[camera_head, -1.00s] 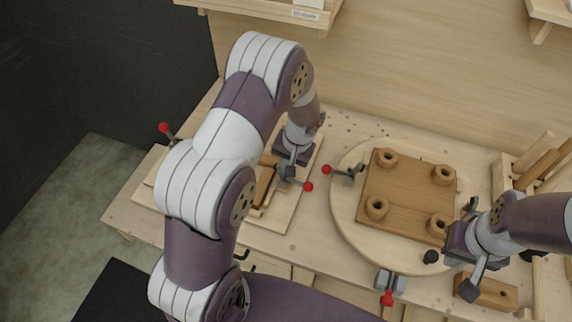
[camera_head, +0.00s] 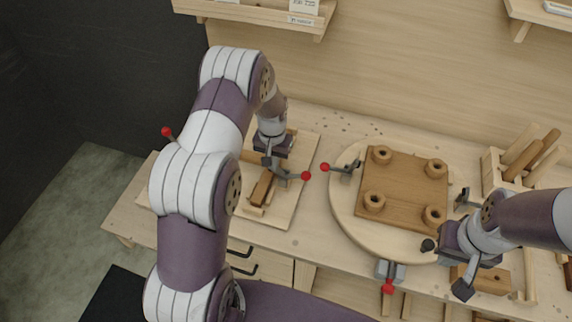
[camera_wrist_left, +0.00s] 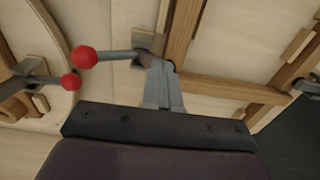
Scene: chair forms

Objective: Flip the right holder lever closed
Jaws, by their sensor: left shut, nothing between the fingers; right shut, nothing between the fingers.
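The right holder lever, a grey arm with a red knob (camera_head: 306,176), sits at the right side of the pale left board (camera_head: 290,205). Its arm points right, away from the wooden frame piece (camera_head: 262,188). In the left wrist view its red knob (camera_wrist_left: 83,57) is left of my fingers and its arm runs to a bracket behind the fingertips. My left gripper (camera_head: 270,163) is shut and empty, just left of the lever; contact cannot be told. It also shows in the left wrist view (camera_wrist_left: 160,80). My right gripper (camera_head: 462,268) is shut and empty at the turntable's right edge.
The round turntable (camera_head: 345,205) carries a brown panel (camera_head: 405,185) with round sockets. Its red-knobbed clamp lever (camera_head: 325,167) lies close to the holder lever's knob. Another red lever (camera_head: 388,288) is at its front. A wooden rack (camera_head: 520,160) stands at right.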

